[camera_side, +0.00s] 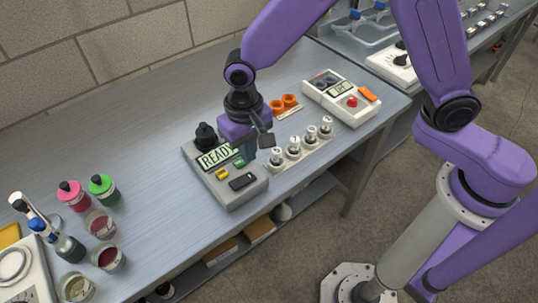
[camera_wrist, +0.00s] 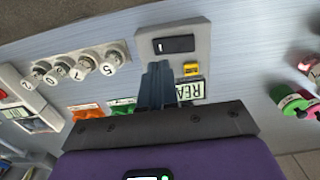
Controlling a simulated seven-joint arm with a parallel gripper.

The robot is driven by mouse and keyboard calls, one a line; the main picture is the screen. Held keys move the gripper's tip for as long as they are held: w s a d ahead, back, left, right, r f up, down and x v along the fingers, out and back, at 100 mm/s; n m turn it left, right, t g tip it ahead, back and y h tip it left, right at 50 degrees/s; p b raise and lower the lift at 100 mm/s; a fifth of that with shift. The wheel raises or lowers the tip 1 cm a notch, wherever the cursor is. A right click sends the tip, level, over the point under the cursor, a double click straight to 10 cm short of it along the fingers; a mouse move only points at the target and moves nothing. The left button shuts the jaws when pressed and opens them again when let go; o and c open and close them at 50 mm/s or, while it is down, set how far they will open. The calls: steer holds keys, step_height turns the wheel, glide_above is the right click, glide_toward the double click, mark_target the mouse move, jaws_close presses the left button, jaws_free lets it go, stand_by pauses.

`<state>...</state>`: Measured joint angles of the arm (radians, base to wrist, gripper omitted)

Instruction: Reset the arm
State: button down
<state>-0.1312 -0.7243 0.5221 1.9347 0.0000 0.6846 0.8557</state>
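My gripper (camera_side: 249,156) points down over a grey control box (camera_side: 242,199) on the bench. The box has a display reading READY (camera_side: 214,158), a yellow button (camera_side: 222,174), a green button (camera_side: 239,163), a black switch (camera_side: 242,181) and a black knob (camera_side: 206,136). In the wrist view my gripper's fingers (camera_wrist: 157,68) are together with nothing between them. They overlap the box beside the yellow button (camera_wrist: 191,69) and partly cover the display (camera_wrist: 190,91). The green button is hidden there. I cannot tell whether the fingertips touch the box.
Several numbered white-topped pieces (camera_side: 294,147) stand in a row right of the box. Pink (camera_side: 71,192) and green-capped (camera_side: 101,185) bottles and small jars stand at left. Bench between is clear.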

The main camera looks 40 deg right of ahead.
steer(key=s+d+r+n, duration=0.5)
steer(key=s+d+n, duration=0.1)
steer(key=s+d, duration=0.4)
steer(key=s+d+r+n, duration=0.5)
steer(key=s+d, duration=0.5)
steer(key=d, duration=0.3)
steer(key=shift+s+d+n, duration=0.25)
steer(key=shift+n, duration=0.55)
